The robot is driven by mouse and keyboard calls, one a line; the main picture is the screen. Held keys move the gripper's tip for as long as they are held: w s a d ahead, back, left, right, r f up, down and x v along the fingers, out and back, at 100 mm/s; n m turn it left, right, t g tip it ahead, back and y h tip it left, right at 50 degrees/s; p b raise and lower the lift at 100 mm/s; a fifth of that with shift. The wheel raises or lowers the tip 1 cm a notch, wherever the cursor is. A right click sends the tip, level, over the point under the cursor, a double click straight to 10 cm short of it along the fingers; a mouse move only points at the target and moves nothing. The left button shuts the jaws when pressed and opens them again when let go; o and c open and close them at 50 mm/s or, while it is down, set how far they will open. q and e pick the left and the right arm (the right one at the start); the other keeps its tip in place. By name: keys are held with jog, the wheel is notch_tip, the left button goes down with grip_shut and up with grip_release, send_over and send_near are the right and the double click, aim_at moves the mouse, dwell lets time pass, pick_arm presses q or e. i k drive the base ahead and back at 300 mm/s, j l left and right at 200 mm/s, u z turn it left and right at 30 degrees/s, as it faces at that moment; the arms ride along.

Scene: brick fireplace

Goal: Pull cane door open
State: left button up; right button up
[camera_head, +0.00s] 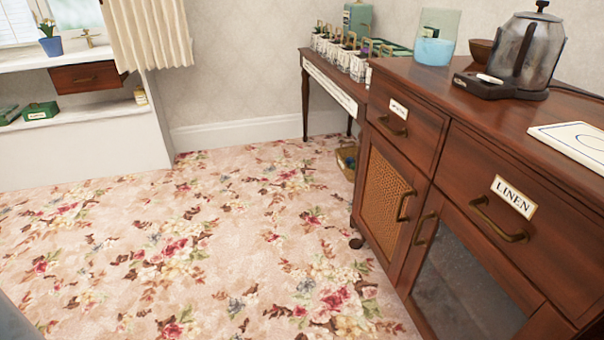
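The cane door (386,195) is the left lower door of the brown wooden cabinet (440,150) at the right. It has a woven cane panel in a wooden frame and looks shut. Its curved brass handle (403,206) is on the right side of the door, upright. To its right is a second door with a dark glass-like panel (466,290) and its own brass handle (424,229). Neither of my grippers shows in the head view.
Labelled drawers (407,120) sit above the doors. A kettle on its base (525,55), a glass container (437,38) and a card (575,145) are on top. A side table (330,82) and basket (347,160) stand behind. The flowered carpet (190,250) left of the cabinet is clear.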

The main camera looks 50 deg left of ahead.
aim_at(386, 176)
jog(key=u, duration=0.85)
